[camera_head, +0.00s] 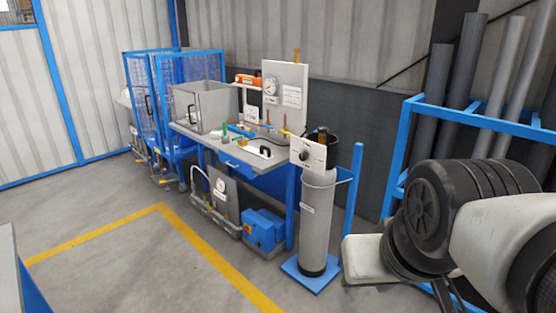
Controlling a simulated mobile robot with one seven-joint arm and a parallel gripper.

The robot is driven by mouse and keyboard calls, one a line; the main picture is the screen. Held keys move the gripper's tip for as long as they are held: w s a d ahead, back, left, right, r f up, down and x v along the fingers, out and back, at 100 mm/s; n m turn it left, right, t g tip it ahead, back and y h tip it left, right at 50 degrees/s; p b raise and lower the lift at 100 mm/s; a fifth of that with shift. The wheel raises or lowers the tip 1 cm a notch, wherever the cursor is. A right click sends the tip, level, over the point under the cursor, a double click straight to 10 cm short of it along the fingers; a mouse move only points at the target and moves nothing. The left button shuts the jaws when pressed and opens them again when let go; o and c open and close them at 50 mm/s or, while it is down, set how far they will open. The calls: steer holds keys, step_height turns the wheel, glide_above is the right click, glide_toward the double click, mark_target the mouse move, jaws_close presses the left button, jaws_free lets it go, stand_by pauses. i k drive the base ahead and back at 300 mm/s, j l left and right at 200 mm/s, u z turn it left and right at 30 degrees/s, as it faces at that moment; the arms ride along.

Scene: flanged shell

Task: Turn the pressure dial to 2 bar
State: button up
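A grey upright cylinder (316,222) stands on a blue base plate right of the workbench. A white panel (317,154) at its top carries a round black knob (304,155), which looks like a dial; its markings are too small to read. A round white-faced gauge (271,87) is on an upright board behind the bench; its reading is not legible. My arm (500,230) fills the lower right of the view, apart from the cylinder. My gripper's fingers are not visible.
The workbench (215,142) holds a grey box and small fittings. A blue rack (450,118) with grey pipes stands at right. Floor with a yellow line (215,262) is open in front.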

mark_target(303, 156)
steer(key=i+l, duration=0.15)
steer(key=i, duration=0.5)
steer(key=i+l, duration=0.15)
steer(key=i, duration=0.45)
steer(key=i+l, duration=0.15)
steer(key=i, duration=0.5)
steer(key=i+l, duration=0.15)
steer(key=i, duration=0.45)
